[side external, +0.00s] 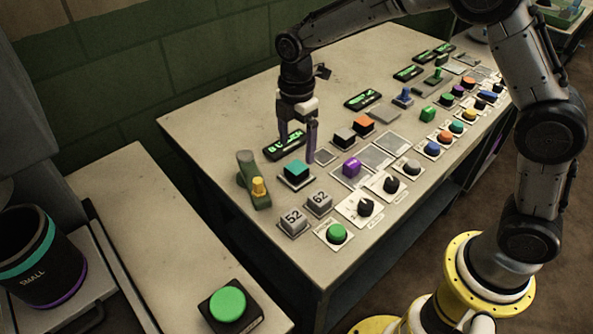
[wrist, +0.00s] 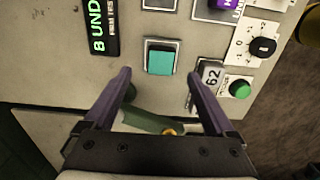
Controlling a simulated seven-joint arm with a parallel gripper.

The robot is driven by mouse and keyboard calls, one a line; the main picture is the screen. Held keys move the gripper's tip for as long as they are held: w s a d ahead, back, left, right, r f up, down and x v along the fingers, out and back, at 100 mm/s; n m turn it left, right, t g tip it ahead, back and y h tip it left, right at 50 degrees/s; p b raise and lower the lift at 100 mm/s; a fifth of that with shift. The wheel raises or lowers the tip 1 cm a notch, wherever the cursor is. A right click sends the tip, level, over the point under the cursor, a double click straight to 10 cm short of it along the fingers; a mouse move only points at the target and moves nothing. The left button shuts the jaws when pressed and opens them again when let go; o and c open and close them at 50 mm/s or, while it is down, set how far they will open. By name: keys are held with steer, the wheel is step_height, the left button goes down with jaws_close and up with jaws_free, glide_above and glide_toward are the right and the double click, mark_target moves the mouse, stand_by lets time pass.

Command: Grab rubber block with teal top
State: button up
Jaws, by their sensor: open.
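The rubber block with the teal top (side external: 296,169) sits on a small dark plate on the table, near its left end. In the wrist view the teal-topped block (wrist: 160,58) lies ahead of my fingertips, roughly centred between them. My gripper (side external: 297,148) points down above the table, just behind the block in the side view, with its purple fingers apart and nothing between them. In the wrist view my gripper (wrist: 159,73) also shows open, its two fingers on either side of the block's line.
A green lever with a yellow knob (side external: 259,187) stands left of the block. Grey blocks marked 52 (side external: 293,219) and 62 (side external: 319,202) are in front. A purple block (side external: 351,166) is to the right, and a green-lettered display (side external: 284,146) is behind.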

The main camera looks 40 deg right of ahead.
mark_target(297, 167)
steer(key=shift+s+a+f, duration=0.1)
steer(key=shift+f, duration=3.3)
steer(key=shift+c, duration=0.3)
jaws_close()
